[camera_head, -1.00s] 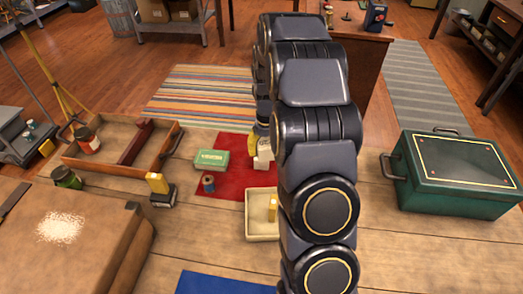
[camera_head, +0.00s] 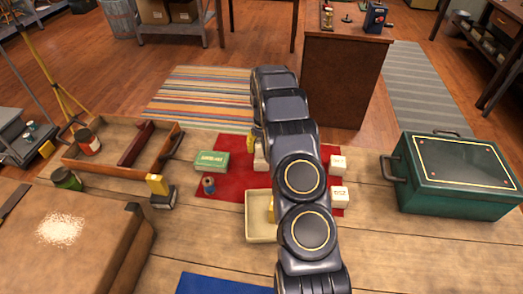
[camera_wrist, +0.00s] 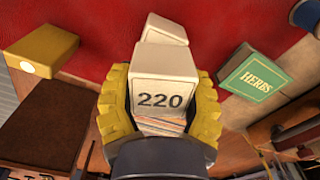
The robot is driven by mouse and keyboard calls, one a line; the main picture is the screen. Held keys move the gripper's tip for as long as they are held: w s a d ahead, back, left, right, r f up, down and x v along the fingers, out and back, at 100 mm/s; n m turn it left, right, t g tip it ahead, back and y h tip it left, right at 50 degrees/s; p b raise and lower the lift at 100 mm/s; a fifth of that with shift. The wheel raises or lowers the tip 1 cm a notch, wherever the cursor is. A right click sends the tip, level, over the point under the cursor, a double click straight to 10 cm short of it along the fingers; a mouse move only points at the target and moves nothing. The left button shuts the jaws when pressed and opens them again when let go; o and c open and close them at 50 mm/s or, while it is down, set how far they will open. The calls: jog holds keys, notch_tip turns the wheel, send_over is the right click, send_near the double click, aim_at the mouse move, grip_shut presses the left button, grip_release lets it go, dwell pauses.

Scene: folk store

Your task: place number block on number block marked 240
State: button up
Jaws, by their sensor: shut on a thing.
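My gripper (camera_wrist: 160,110) has yellow fingers and is shut on a white block marked 220 (camera_wrist: 164,85). Another white block (camera_wrist: 166,27) shows just beyond it over the red cloth (camera_wrist: 100,20); its marking is hidden, and I cannot tell whether the two touch. In the head view, a finger of my gripper (camera_head: 252,140) shows left of my arm, with a white block (camera_head: 260,164) partly hidden below it. Two more white blocks, one farther back (camera_head: 338,164) and one nearer (camera_head: 339,196), sit right of my arm. Their markings are too small to read surely; no 240 is legible.
A green herbs box (camera_head: 211,161) and a blue spool (camera_head: 208,185) lie left of the blocks. A cream tray (camera_head: 259,236) stands in front, partly behind my arm. A wooden tray (camera_head: 115,150) is at left, a green metal chest (camera_head: 455,180) at right.

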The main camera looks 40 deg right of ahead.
jog(key=shift+f, duration=0.9)
jog(key=o, duration=1.1)
jog(key=shift+f, duration=0.1)
